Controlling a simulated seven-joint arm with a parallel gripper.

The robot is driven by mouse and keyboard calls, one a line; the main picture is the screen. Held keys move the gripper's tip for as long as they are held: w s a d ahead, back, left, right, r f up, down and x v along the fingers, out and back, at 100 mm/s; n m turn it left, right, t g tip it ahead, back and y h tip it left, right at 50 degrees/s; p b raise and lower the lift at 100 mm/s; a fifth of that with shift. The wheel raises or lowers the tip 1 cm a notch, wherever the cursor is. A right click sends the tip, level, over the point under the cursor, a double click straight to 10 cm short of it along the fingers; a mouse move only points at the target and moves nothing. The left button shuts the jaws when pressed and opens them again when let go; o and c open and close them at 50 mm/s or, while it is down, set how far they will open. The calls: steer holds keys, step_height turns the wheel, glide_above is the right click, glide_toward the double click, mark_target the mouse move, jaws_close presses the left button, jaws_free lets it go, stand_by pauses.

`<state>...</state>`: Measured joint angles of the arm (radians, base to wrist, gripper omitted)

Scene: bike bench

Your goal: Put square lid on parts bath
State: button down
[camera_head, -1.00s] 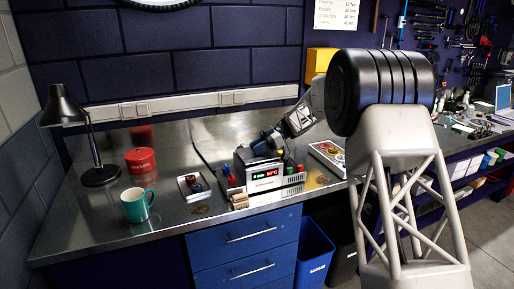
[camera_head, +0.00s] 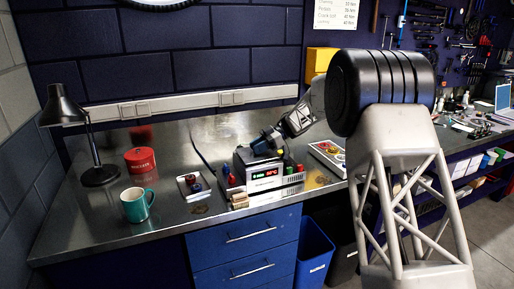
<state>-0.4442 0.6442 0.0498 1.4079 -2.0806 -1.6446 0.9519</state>
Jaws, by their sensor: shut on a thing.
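The parts bath (camera_head: 264,182) is a box with a white front panel and a lit red and green display, standing near the bench's front edge. My gripper (camera_head: 264,147) is directly above and behind it, close to its top. It is shut on a small dark piece that looks like the square lid; the fingers and the lid's edges are too small and dark to separate clearly. I cannot tell whether the lid touches the bath's rim.
Small coloured-top bottles stand around the bath, with wooden blocks (camera_head: 239,200) at its front left. A small tray (camera_head: 194,187), teal mug (camera_head: 137,205), red tin (camera_head: 140,160) and black lamp (camera_head: 98,175) are to the left. Another tray (camera_head: 327,155) lies right.

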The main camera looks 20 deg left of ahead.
steer(key=shift+f, duration=0.6)
stand_by(0.8)
steer(key=c, duration=0.8)
jaws_free()
steer(key=shift+v, duration=3.75)
steer(key=shift+r, duration=0.1)
